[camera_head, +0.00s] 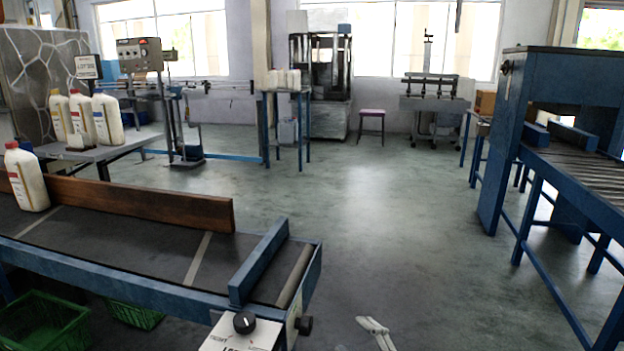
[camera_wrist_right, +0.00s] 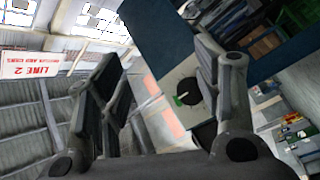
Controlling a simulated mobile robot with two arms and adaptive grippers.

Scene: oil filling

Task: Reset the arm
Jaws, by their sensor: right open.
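My right gripper (camera_head: 375,326) shows only as a small pale part at the bottom edge of the head view, right of the conveyor's end. In the right wrist view its two dark fingers (camera_wrist_right: 155,75) stand wide apart with nothing between them. Behind them, a pale panel with a round dark knob (camera_wrist_right: 190,92) shows beyond the gap. It is apart from the fingers as far as I can tell. My left gripper is not in view.
A conveyor (camera_head: 140,262) with a control box (camera_head: 240,335) at its end fills the lower left, carrying a white bottle (camera_head: 28,178). Several bottles stand on a table behind. A blue roller frame (camera_head: 560,190) stands at right. The floor (camera_head: 370,220) between is clear.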

